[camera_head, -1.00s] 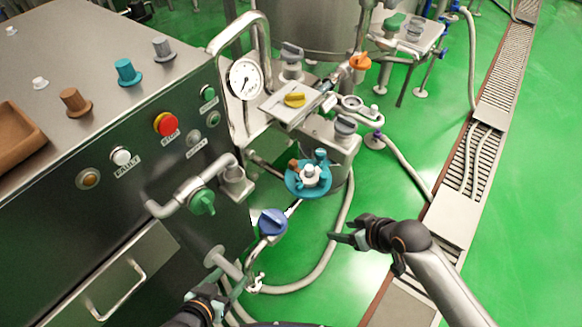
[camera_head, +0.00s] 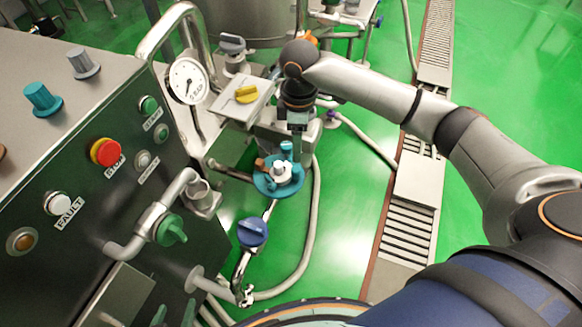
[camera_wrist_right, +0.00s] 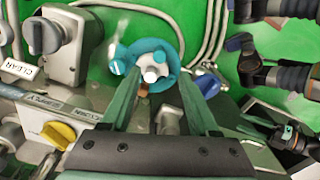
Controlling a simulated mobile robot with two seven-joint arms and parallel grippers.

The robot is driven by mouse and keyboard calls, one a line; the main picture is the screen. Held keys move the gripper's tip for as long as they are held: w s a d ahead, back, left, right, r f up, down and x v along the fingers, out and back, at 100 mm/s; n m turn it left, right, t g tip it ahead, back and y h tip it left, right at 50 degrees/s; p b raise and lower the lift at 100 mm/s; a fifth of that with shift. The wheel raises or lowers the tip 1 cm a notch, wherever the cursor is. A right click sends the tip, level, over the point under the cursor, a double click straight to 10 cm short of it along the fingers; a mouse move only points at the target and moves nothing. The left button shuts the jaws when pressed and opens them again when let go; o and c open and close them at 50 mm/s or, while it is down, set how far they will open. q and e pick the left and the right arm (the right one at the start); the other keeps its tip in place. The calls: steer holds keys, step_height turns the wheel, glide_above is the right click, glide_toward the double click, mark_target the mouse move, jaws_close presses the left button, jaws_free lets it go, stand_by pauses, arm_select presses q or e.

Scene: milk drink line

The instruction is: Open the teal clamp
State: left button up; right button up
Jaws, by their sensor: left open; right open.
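The teal clamp (camera_head: 278,181) is a round teal piece with a white centre and an upright teal knob, on the line below the gauge. It also shows in the right wrist view (camera_wrist_right: 150,66), between and beyond my fingertips. My right gripper (camera_head: 298,135) is open just above and behind the clamp, pointing down. In the right wrist view its green fingers (camera_wrist_right: 158,90) are spread on either side with nothing between them; I cannot tell if they touch the clamp. My left gripper (camera_head: 175,314) is open and partly cut off at the bottom edge.
A blue-handled valve (camera_head: 252,232) sits just below the clamp, with a hose curving beside it. A green-handled valve (camera_head: 171,229) and the control cabinet (camera_head: 100,185) are at left. A yellow knob (camera_head: 246,94) and pressure gauge (camera_head: 188,81) stand behind.

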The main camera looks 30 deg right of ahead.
mark_target(297, 169)
step_height(297, 169, down, 10)
steer(key=shift+f+b, duration=0.2)
steer(key=shift+b, duration=0.5)
jaws_close()
stand_by(1.0)
